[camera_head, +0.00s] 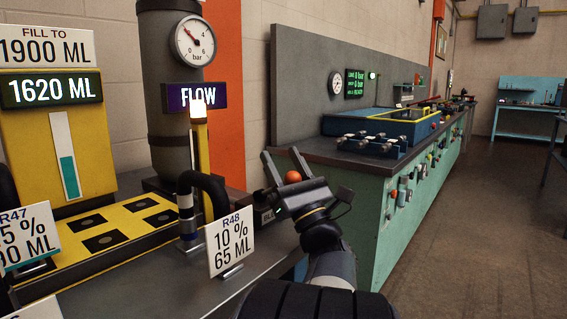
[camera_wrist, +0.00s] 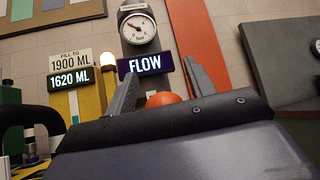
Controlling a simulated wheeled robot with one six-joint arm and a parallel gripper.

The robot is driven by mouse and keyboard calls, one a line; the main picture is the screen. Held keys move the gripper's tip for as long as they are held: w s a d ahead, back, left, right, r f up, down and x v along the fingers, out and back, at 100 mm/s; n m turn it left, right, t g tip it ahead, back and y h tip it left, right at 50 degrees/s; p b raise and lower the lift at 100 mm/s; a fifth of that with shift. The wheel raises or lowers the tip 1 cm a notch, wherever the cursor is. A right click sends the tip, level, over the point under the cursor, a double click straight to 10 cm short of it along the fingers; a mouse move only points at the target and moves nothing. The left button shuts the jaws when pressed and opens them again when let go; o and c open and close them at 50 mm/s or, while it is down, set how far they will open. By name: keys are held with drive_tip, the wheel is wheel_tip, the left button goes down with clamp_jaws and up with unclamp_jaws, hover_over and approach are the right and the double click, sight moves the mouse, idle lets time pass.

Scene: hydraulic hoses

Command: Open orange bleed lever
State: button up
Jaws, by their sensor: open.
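The orange ball knob of the bleed lever (camera_head: 293,177) shows between the two fingers of my gripper (camera_head: 283,155) in the head view. In the wrist view the orange knob (camera_wrist: 163,99) also sits between the fingers (camera_wrist: 157,85), low and close to the palm edge, which hides its lower part. My gripper is open, with a finger on each side of the knob; I cannot tell whether either touches it. The lever's stem is hidden. A dark block with a partly covered label (camera_head: 268,214) sits just below and left of my gripper.
A pressure gauge (camera_head: 195,41) and a lit FLOW sign (camera_head: 194,96) are on the grey cylinder. A yellow unit (camera_head: 57,130) reads 1620 ML under a 1900 ML plate. An R48 card (camera_head: 231,241) and a black hose (camera_head: 205,184) stand left of my gripper. A green workbench (camera_head: 380,200) is at right.

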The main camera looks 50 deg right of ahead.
drive_tip(key=v, duration=1.1)
drive_tip(key=shift+c, duration=0.3)
